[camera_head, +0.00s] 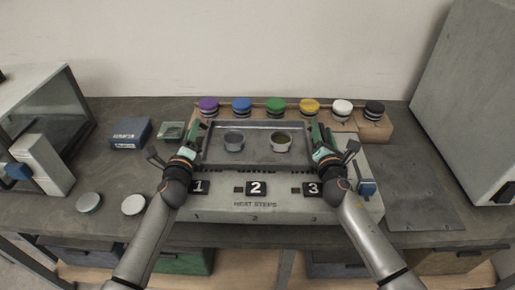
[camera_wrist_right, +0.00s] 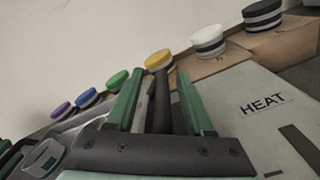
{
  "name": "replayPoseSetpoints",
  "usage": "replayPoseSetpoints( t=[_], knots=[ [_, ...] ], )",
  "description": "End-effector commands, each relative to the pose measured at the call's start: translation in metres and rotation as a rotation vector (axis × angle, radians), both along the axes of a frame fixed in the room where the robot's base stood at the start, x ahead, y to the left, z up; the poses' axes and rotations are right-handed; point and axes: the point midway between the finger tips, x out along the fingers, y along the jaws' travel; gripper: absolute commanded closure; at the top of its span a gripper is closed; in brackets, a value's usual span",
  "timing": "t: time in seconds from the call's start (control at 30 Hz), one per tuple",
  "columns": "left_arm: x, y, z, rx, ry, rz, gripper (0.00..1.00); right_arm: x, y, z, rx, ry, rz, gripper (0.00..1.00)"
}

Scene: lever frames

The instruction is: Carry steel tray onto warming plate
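The steel tray (camera_head: 258,160) is a shallow grey rectangle with a raised rim, level above the back part of the heat unit (camera_head: 255,207). Whether it rests or hangs there I cannot tell. It bears a grey cup (camera_head: 234,141) and a pale cup with dark contents (camera_head: 281,143). My left gripper (camera_head: 200,134) is at its left end; its finger gap is not clear. My right gripper (camera_head: 318,134) is at its right end. In the right wrist view its green fingers (camera_wrist_right: 160,88) stand apart around a dark bar, seemingly the tray's handle, with gaps beside it. No plate is clearly marked as the warming plate.
Several colour-lidded jars, such as the yellow one (camera_head: 310,106), line a wooden stand behind the tray. A flat dark sheet (camera_head: 415,190) lies right, by a large grey cabinet (camera_head: 470,100). A blue box (camera_head: 130,132) and two round lids (camera_head: 133,204) are left.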

Motion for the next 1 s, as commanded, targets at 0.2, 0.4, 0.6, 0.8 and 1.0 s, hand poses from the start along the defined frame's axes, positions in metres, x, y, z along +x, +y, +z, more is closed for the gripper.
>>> replayPoseSetpoints(
  t=[0.2,0.4,0.6,0.8,1.0],
  knots=[
    [-0.001,0.000,0.000,0.001,0.000,0.000,0.51,0.000,-0.001,0.000,0.001,0.000,-0.002,0.48],
    [-0.016,0.002,-0.001,0.003,0.000,0.001,0.51,0.000,-0.001,0.000,0.001,-0.001,-0.003,0.48],
    [-0.050,0.002,-0.001,0.001,0.001,-0.001,0.51,0.000,-0.001,0.000,0.001,-0.001,-0.003,0.48],
    [-0.087,0.003,-0.001,0.000,0.002,-0.001,0.51,0.000,-0.001,0.000,0.001,-0.001,-0.003,0.48],
    [-0.112,0.004,-0.001,0.000,0.001,0.000,0.51,0.000,-0.001,0.000,0.001,0.000,-0.002,0.48]
  ],
)
